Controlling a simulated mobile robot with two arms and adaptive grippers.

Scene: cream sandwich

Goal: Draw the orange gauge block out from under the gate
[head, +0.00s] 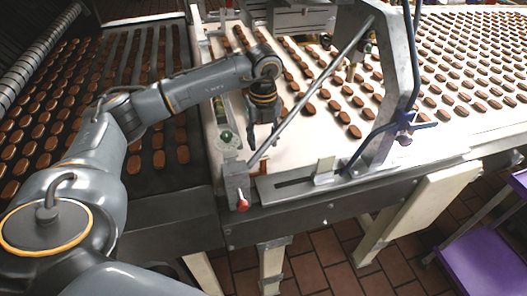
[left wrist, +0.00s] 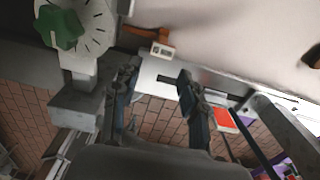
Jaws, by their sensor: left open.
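My left gripper (head: 263,138) is open and points down over the near edge of the white belt, beside the slanted metal rod. In the left wrist view its two fingers (left wrist: 159,76) stand apart with nothing between them. Beyond the fingertips lies an orange piece (left wrist: 147,33), apart from them, with a small white block (left wrist: 162,50) against it. I cannot tell for sure whether this orange piece is the gauge block. A red-orange patch (left wrist: 224,119) shows beside the right finger. My right gripper is not in view.
A green knob (head: 225,136) on a dial stands left of the gripper; it also shows in the left wrist view (left wrist: 60,28). A red knob (head: 242,205) sits on the front edge. A metal frame (head: 392,100) stands to the right. Rows of brown biscuits cover the belts.

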